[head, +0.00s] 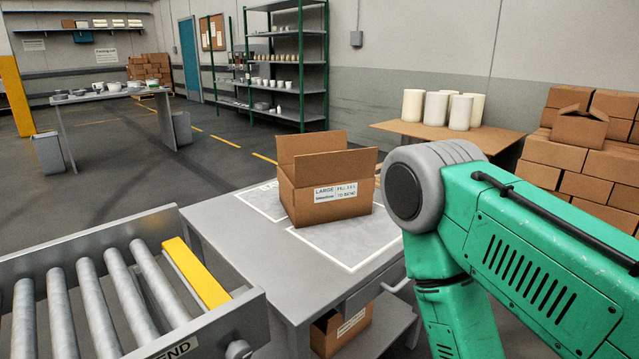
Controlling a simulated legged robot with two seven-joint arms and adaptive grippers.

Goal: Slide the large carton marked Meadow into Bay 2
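A large open-topped brown carton (330,194) stands upright on the grey table (235,225), its flaps raised. Its white label starts with "LARGE"; the rest is hard to read, and I cannot make out the word Meadow. The carton sits across the inner edges of two white-outlined areas on the tabletop, a front one (352,240) and a back left one (258,203). I cannot read a bay number on either. My green right arm comes in from the right, in front of the table's right side. Neither gripper is in view.
A roller conveyor (125,285) with a yellow bar (195,272) stands at the lower left. Another carton (342,328) is on the table's lower shelf. Stacked cartons (575,165) and a brown table with white cylinders (460,112) stand at the back right.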

